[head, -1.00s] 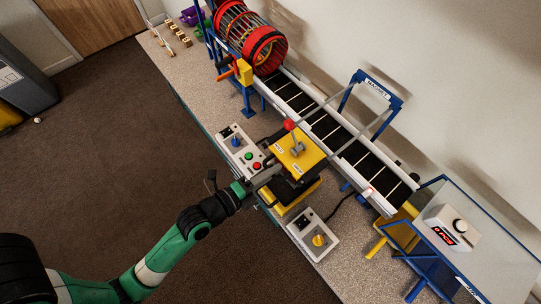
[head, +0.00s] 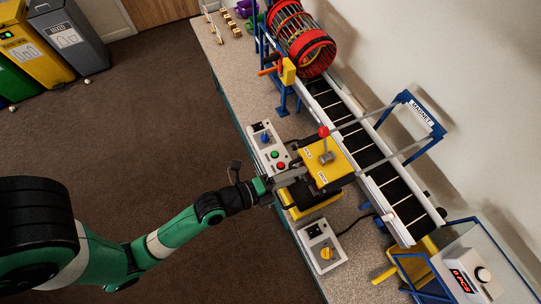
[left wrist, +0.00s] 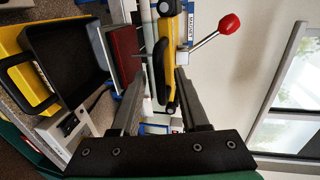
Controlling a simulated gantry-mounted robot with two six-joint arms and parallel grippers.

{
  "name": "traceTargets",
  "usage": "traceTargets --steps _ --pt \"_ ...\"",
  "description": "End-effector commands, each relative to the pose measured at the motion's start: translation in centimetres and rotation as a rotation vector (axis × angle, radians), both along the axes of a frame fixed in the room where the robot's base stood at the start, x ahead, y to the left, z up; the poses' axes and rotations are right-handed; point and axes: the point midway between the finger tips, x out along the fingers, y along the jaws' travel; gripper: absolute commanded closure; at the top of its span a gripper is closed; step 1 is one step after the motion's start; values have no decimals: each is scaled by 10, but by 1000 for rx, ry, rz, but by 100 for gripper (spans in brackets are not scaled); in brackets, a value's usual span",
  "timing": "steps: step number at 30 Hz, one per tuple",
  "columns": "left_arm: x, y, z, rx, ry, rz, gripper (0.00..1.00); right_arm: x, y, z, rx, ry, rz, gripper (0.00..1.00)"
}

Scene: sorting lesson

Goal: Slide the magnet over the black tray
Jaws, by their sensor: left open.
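The magnet (head: 327,163) is a yellow-topped carriage with a lever and red knob, at the near ends of two grey rails beside the conveyor. My left gripper (head: 296,175) is at the carriage's near side. In the left wrist view the open fingers (left wrist: 162,78) stand on either side of the magnet's yellow body and black handle (left wrist: 160,65). Whether they touch it I cannot tell. My right gripper is not in view.
The conveyor (head: 365,155) and the blue magnet frame (head: 437,130) stand behind the carriage. A control box with buttons (head: 268,148) is left of my gripper, and one with a yellow knob (head: 322,247) is in front. A red drum (head: 303,45) is at the back.

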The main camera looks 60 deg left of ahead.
Motion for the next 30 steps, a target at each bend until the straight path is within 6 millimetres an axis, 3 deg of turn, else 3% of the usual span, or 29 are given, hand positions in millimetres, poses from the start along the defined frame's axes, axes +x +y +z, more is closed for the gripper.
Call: traceTargets --steps 5,12,15,21,30 --pt "-21 2 3 -1 3 1 55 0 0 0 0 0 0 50" --pt "-80 7 12 -2 3 7 55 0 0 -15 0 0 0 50" --pt "-96 9 17 -3 5 9 55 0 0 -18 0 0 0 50" --pt "-111 8 24 -1 0 2 55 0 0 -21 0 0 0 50" --pt "-112 7 25 0 -1 0 55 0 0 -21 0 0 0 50"
